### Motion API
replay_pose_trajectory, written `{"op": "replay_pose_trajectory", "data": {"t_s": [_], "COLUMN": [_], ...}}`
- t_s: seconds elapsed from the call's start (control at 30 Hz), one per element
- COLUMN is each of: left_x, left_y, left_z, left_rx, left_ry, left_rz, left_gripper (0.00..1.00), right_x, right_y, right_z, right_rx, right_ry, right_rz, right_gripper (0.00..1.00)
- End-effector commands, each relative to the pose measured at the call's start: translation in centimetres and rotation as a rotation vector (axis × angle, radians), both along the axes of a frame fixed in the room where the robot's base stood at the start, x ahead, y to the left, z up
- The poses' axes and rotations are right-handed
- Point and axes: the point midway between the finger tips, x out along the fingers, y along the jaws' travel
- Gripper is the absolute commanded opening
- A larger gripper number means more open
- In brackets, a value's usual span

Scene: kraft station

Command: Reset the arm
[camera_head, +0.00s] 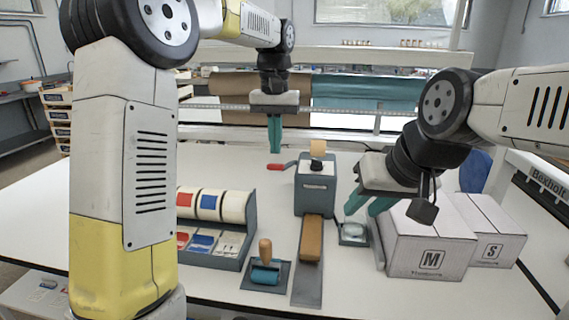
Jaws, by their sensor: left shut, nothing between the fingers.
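My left gripper (275,149) hangs pointing down above the far middle of the white table, its teal fingers together with nothing between them. My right gripper (360,211) is at the right of the middle, tilted down and to the left. Its teal fingers are apart with nothing seen between them. Its fingertips are just above a small dark tray (354,241) with a pale, clear-looking item in it; I cannot tell whether they touch. My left arm covers much of the left side of the view.
A grey dispenser (316,189) with a brown strip stands mid-table. Left of it are a roller with a wooden handle (265,272) and a rack (233,247) of rolls and labels. Boxes marked M (431,257) and S (491,249) stand right. Paper rolls (365,92) hang behind.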

Motion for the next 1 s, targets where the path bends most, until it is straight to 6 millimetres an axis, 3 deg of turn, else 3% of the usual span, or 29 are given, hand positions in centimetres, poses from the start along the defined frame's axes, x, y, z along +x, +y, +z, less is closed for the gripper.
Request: {"op": "replay_pose_trajectory", "data": {"t_s": [0.2,0.63,0.77,1.0], "left_x": [0.0,-0.8,-3.3,-10.9], "left_y": [0.0,0.8,3.1,8.1], "left_z": [1.6,2.2,3.2,3.4], "left_rx": [-0.001,-0.012,-0.051,-0.138], "left_ry": [-0.002,-0.017,-0.074,-0.238], "left_rz": [0.0,0.003,0.01,0.032], "left_gripper": [0.0,0.0,0.0,0.0], "right_x": [0.0,0.0,0.0,0.0], "right_y": [0.0,0.0,0.0,0.0], "right_z": [0.0,0.0,0.0,0.0], "right_rx": [0.0,0.0,0.0,0.0], "right_ry": [0.0,0.0,0.0,0.0], "right_rz": [0.0,0.0,0.0,0.0], "right_gripper": [0.33,0.33,0.33,0.33]}}
